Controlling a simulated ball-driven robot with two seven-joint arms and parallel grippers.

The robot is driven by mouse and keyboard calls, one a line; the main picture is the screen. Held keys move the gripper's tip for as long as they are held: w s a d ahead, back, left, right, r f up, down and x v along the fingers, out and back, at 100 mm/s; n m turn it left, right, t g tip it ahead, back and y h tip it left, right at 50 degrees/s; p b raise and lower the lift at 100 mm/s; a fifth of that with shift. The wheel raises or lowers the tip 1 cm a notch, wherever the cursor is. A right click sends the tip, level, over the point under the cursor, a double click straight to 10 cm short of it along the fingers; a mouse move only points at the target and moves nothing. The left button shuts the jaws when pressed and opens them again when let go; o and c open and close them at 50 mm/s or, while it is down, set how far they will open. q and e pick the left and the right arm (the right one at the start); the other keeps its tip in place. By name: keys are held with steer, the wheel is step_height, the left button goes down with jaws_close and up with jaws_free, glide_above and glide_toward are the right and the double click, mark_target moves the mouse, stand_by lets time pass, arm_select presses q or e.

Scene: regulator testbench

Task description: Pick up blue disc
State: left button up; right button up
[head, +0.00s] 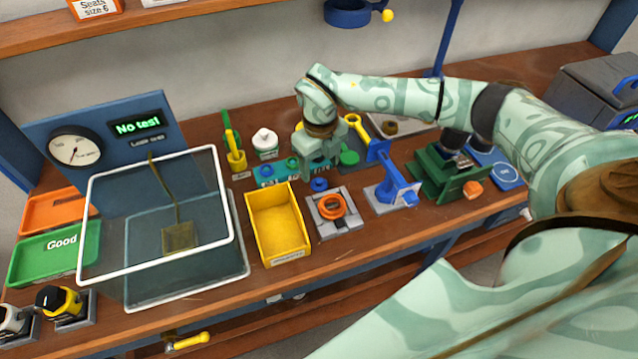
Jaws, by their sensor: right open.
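A small blue disc (319,184) lies on the bench, just in front of my right gripper and behind the grey block with the orange ring. Another small round blue piece (266,170) sits on the teal mat (262,182) to the left. My right gripper (313,171) reaches in from the right and points down over the right end of the teal mat, close behind the blue disc. It is open, and nothing shows between its fingers. The gripper hides part of the mat. My left gripper is not in view.
A yellow bin (301,215) and a grey block (350,222) with an orange ring (331,206) stand in front. A blue press (391,188) and a green fixture (430,180) are to the right. A white bottle (266,142) stands behind the mat. A glass-lidded tank (230,205) is left.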

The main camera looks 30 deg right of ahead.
mark_target(319, 181)
step_height(319, 181, down, 4)
steer(key=shift+a+f+b, duration=0.15)
steer(key=shift+f+b, duration=0.1)
steer(key=shift+b, duration=0.15)
steer(key=c, duration=1)
steer(key=shift+c, duration=0.2)
steer(key=shift+r, duration=0.15)
